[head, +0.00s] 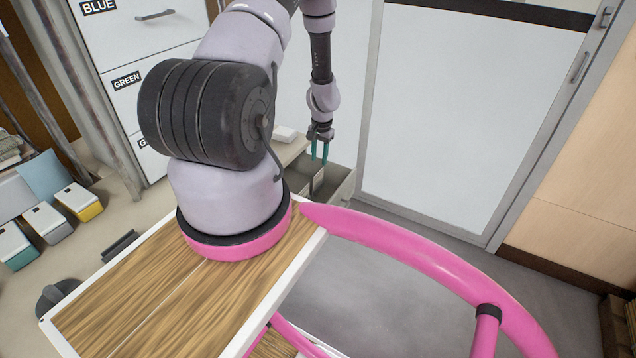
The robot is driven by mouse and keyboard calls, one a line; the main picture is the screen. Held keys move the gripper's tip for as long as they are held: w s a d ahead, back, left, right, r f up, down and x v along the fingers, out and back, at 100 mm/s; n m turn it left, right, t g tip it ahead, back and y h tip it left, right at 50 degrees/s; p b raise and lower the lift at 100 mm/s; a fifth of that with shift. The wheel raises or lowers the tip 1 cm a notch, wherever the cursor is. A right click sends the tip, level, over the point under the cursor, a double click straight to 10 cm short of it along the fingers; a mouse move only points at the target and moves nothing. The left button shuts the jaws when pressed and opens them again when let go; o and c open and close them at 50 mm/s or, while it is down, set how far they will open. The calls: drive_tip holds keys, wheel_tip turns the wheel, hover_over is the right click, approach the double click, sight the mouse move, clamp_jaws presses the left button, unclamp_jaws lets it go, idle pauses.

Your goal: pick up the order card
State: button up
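My gripper (319,157) points down with its two teal fingers apart and nothing visible between them. It is over an open grey drawer or box (346,190), beyond my arm's base. A small pale upright piece (318,180) shows in this opening, just below the fingertips. It may be the order card, but it is too small to tell. My arm hides part of the opening's left side.
A pale surface with a small white object (284,133) lies left of my gripper. A labelled drawer cabinet (135,40) stands behind. A large white door (450,110) is at the right. Several small bins (78,202) stand at the left. Grey floor is clear before the door.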

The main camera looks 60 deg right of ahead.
sight(318, 184)
drive_tip(key=f, duration=1)
drive_tip(key=shift+w+d+f, duration=0.25)
drive_tip(key=shift+w+d, duration=0.05)
drive_tip(key=shift+w, duration=0.05)
clamp_jaws()
